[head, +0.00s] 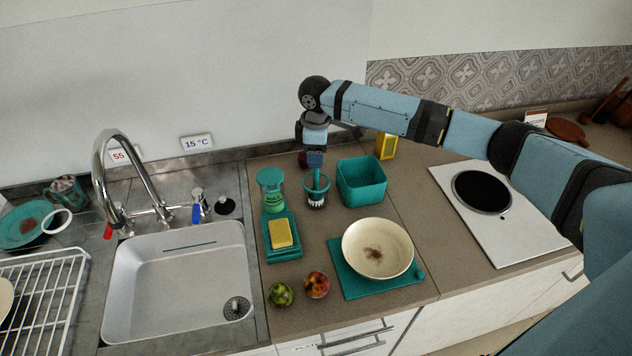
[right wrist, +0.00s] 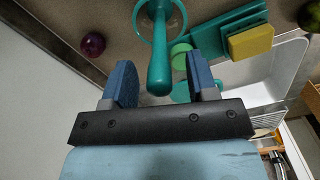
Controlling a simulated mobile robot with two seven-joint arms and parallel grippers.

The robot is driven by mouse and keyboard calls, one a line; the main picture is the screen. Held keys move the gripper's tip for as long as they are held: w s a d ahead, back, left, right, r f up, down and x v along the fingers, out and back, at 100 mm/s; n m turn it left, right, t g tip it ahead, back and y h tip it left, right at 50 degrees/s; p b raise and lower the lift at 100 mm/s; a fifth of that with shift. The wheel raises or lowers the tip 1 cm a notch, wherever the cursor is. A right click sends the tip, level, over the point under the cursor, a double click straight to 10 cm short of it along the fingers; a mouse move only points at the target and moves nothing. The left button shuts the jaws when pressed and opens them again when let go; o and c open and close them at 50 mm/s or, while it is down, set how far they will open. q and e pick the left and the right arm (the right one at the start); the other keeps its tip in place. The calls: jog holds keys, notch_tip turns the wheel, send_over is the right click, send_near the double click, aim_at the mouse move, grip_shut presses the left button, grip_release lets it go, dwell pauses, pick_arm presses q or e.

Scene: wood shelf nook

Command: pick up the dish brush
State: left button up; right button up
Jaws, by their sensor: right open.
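The dish brush (head: 316,181) stands upright on the counter with its teal handle up. My right gripper (head: 315,164) points down right above the brush. In the right wrist view the brush handle (right wrist: 159,58) reaches up between the two blue fingers of my open right gripper (right wrist: 160,85), with a gap on each side. My left gripper is not in view.
Close around the brush stand a teal square bin (head: 362,182), a green-lidded jar (head: 271,190) and a yellow sponge (head: 280,234) on a teal dish. A bowl (head: 378,248) on a teal board, two fruits and the sink (head: 180,280) are nearer me.

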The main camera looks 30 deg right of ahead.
notch_tip(320, 180, down, 2)
jog(key=shift+c, duration=0.5)
grip_shut()
jog(key=shift+r, duration=0.1)
